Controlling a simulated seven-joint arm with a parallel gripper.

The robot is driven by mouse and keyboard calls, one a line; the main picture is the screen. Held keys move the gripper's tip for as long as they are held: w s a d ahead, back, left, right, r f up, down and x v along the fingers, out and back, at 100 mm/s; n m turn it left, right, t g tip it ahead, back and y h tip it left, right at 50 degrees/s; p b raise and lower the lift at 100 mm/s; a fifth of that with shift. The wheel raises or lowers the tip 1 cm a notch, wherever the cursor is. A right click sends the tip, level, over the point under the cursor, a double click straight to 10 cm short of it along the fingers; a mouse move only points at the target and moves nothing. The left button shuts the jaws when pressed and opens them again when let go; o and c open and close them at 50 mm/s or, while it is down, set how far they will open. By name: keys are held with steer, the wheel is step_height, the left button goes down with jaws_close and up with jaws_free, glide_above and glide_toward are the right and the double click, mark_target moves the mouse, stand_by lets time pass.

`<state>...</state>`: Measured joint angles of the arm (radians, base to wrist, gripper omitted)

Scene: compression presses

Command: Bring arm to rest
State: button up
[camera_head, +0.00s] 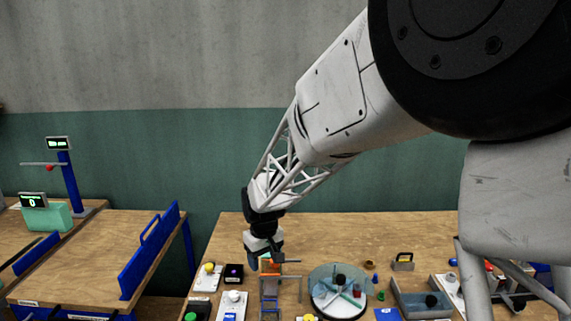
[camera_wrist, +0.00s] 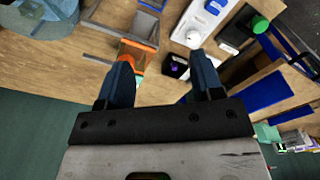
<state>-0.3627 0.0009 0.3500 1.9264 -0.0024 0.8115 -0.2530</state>
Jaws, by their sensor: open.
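My gripper (camera_wrist: 160,77) is open in the wrist view, with its two dark blue fingers apart and nothing between them but tabletop. In the head view my gripper (camera_head: 266,263) hangs at the end of my outstretched white arm, above the left part of the wooden workbench (camera_head: 330,240). It is close to an orange and grey frame-like device (camera_head: 270,290), which it partly hides. In the wrist view the orange part (camera_wrist: 137,55) shows close by the left finger; I cannot tell whether they touch.
A round glass-like tray (camera_head: 325,306) with dividers stands right of the frame. A black box (camera_head: 233,274) and white button panels (camera_head: 207,278) lie to the left. A grey bin (camera_head: 420,299) is further right. A blue-railed bench (camera_head: 110,240) stands at the far left.

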steer(key=s+d+r+m+t, duration=0.1)
steer(key=s+d+r+m, duration=0.1)
steer(key=s+d+r, duration=0.45)
steer(key=s+d+r+m, duration=0.1)
steer(key=s+d+r, duration=0.3)
steer(key=s+d, duration=0.45)
steer(key=s+d+m, duration=0.1)
steer(key=s+d, duration=0.2)
steer(key=s, duration=0.3)
steer(key=s+d+r+m, duration=0.1)
steer(key=s+d, duration=0.2)
steer(key=s, duration=0.3)
steer(key=s+d+m+t, duration=0.1)
steer(key=s+d+m, duration=0.1)
steer(key=s, duration=0.5)
steer(key=shift+d+r, duration=0.3)
steer(key=shift+d, duration=0.4)
